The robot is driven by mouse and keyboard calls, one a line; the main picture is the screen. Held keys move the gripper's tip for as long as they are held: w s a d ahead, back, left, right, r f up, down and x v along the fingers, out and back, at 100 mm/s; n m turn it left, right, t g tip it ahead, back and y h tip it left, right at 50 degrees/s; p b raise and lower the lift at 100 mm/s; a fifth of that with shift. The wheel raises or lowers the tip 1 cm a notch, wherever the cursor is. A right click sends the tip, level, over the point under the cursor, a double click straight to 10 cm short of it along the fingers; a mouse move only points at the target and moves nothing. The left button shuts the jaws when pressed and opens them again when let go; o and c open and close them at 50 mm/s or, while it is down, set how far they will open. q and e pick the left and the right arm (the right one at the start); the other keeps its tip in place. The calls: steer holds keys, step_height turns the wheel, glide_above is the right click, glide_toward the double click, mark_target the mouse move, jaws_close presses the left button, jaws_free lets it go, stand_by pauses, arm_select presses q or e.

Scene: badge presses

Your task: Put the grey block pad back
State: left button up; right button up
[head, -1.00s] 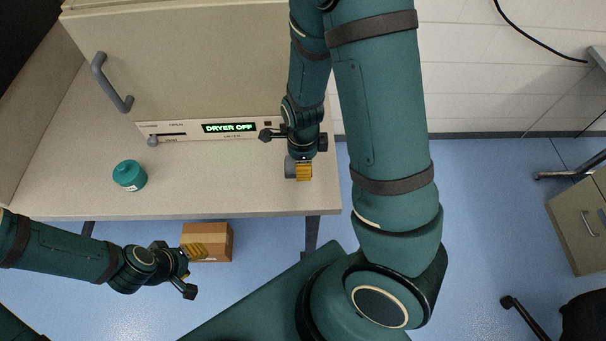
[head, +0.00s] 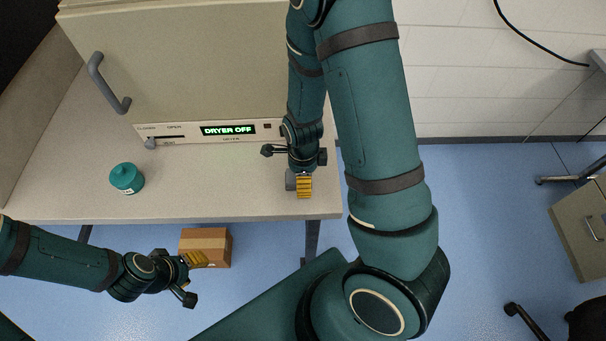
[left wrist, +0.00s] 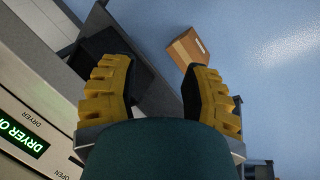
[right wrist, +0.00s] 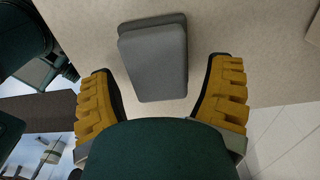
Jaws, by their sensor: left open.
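The grey block pad (right wrist: 155,62) lies on the pale tabletop in the right wrist view, a rounded slab between and beyond my fingertips. A grey patch of it (head: 290,181) shows beside the yellow finger in the head view, mostly hidden by my right gripper (head: 302,187). The right gripper (right wrist: 162,78) is open, its two yellow fingers apart on either side of the pad, with visible gaps. My left gripper (head: 194,274) is low at the front left, off the table edge. It is open and empty in the left wrist view (left wrist: 155,80).
The dryer (head: 190,75) stands on the table (head: 225,195), its display reading DRYER OFF. A teal jar (head: 126,179) stands at the table's left. A cardboard box (head: 207,243) is on the floor beyond my left gripper. The table between jar and right gripper is clear.

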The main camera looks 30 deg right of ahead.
steer(key=shift+r, duration=0.3)
step_height(320, 180, up, 12)
steer(key=p, duration=0.5)
steer(key=shift+f, duration=0.15)
